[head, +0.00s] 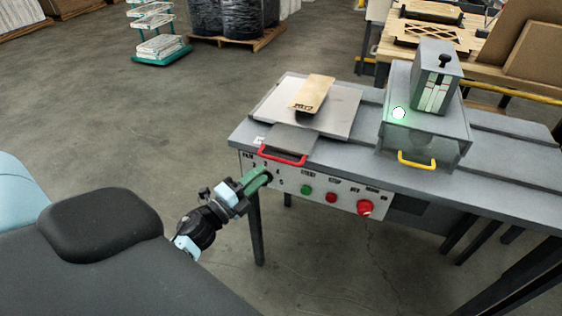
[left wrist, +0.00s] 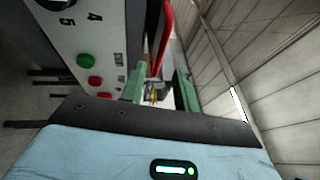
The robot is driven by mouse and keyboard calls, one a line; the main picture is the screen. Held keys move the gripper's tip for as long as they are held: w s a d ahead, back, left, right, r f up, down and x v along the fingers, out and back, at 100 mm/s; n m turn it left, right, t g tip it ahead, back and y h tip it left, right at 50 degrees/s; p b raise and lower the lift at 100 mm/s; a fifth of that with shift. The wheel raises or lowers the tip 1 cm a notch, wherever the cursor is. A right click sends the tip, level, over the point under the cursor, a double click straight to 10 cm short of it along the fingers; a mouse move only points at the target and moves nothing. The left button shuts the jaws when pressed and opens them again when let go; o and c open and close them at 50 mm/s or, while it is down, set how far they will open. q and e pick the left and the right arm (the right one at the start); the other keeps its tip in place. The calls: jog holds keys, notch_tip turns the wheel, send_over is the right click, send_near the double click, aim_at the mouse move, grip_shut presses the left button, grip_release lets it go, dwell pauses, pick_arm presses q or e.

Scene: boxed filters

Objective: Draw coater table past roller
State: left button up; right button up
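The coater table (head: 340,108) is a flat grey plate at the left of the bench, with a tan labelled piece (head: 313,93) lying on it. A red handle (head: 283,158) is at its front edge; it also shows in the left wrist view (left wrist: 166,35). The grey roller housing (head: 425,125) stands to the right; the roller itself is not clearly seen. My left gripper (head: 266,174) has green fingers and is just below and left of the red handle. In the left wrist view the fingers (left wrist: 160,90) are apart, with the handle ahead of the gap. Contact cannot be told. My right gripper is not in view.
The front panel (head: 318,192) below the handle carries a green button (head: 306,189), a red button (head: 331,197) and a large red knob (head: 365,207), close to the left gripper. A yellow handle (head: 417,161) juts from the roller housing. The floor left of the bench is clear.

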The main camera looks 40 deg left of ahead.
aim_at(278, 159)
pick_arm(q)
jog(key=shift+p+x, duration=0.55)
jog(key=shift+x, duration=3.4)
jog(key=shift+s+d, duration=0.1)
jog(key=shift+c, duration=0.3)
grip_shut()
